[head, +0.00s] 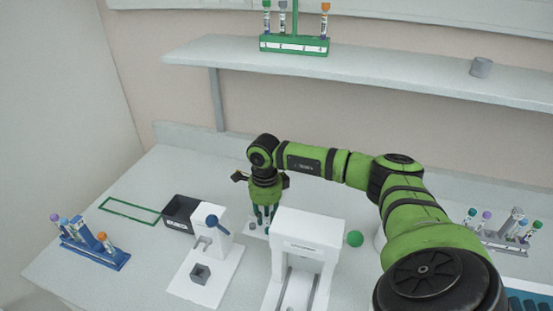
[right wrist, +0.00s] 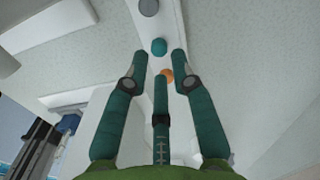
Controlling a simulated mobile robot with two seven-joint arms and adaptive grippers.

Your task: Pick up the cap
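My right gripper (head: 264,213) hangs down from the green arm over the bench, behind the white station. In the right wrist view, its teal fingers (right wrist: 160,68) are spread apart with nothing between them. Ahead of the fingertips, a round teal cap (right wrist: 159,46) sits on a white strip. An orange cap (right wrist: 166,74) is close to the middle fingertip and partly hidden by it. A grey round cap (right wrist: 149,7) is further along the strip. In the head view the fingers and station hide most of this spot. My left gripper is not in view.
A white device with a blue knob (head: 212,221) and a black bin (head: 181,211) are left. Tube racks stand far left (head: 95,252) and right (head: 505,243). A shelf (head: 400,75) hangs above.

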